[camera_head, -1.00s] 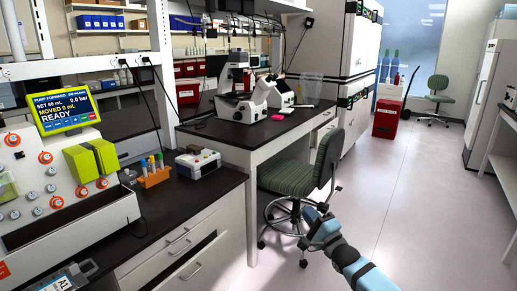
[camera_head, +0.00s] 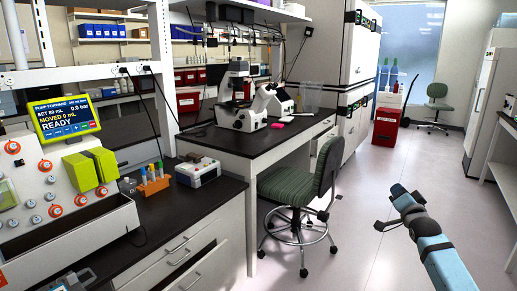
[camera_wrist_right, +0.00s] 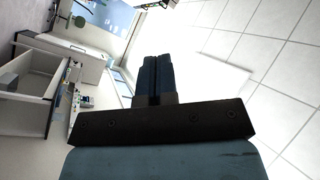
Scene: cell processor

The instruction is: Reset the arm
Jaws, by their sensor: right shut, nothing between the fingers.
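My right arm comes in from the lower right in the head view, over the floor to the right of the green chair. Its gripper (camera_head: 398,190) points up and away, clear of the bench. In the right wrist view the two dark blue fingers (camera_wrist_right: 153,75) lie together with nothing between them. The fingers touch no object. My left gripper does not show in the head view.
A green swivel chair (camera_head: 297,190) stands between the bench (camera_head: 200,217) and my right arm. A pump device (camera_head: 65,205) and an orange tube rack (camera_head: 153,186) stand at left. A red bin (camera_head: 386,129) stands farther back. The aisle floor (camera_head: 420,170) is mostly open.

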